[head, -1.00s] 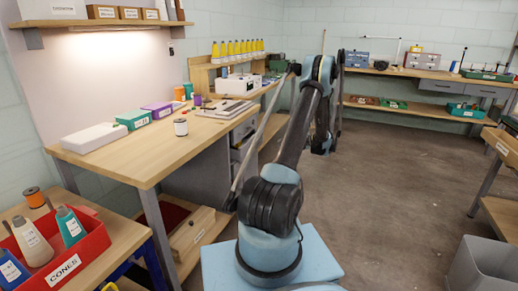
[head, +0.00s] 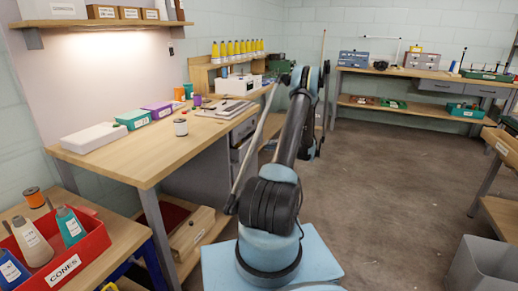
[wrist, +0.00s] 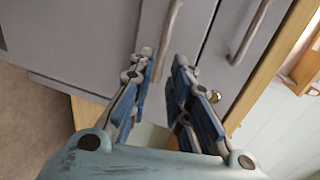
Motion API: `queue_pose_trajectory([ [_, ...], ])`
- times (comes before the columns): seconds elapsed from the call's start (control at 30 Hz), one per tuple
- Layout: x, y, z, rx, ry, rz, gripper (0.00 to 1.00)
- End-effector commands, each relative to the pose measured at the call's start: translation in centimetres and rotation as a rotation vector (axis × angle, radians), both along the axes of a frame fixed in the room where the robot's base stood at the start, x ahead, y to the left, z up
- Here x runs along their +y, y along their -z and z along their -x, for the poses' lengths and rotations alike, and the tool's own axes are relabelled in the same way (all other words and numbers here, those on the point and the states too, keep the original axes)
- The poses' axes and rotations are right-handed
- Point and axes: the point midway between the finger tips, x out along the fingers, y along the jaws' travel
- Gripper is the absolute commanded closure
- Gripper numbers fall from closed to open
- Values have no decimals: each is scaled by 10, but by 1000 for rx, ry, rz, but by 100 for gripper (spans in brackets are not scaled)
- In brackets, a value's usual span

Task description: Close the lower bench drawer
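The bench drawer unit (head: 243,142) is under the long bench, partly hidden behind my arm in the head view. In the wrist view two grey fronts lie side by side, turned by the camera. The front farther from the wooden bench edge, the lower drawer (wrist: 98,32), has a bar handle (wrist: 171,28). The other front, the upper drawer (wrist: 222,35), has its own handle (wrist: 252,32). My gripper (wrist: 164,58) is open, with the lower handle showing between its fingertips. Contact cannot be told, nor how far the lower drawer stands out.
The wooden bench edge (wrist: 266,62) runs close beside the upper drawer. A round brass knob (wrist: 213,96) shows near my right finger. In the head view, a rod (head: 255,150) slants beside my arm, and the floor (head: 400,190) to the right is clear.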

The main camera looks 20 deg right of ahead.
Motion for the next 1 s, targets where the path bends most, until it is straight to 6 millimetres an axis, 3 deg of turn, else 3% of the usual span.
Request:
queue_pose_trajectory([
  [0.2, 30, 8, -23, 0, -2, 0, 82],
  [0.4, 46, 13, -37, 0, -1, 0, 82],
  [0.83, 52, 14, -42, 0, 0, 0, 82],
  [0.93, 52, 14, -42, 0, 0, 0, 100],
  [1.0, 52, 14, -42, 1, 0, 1, 100],
])
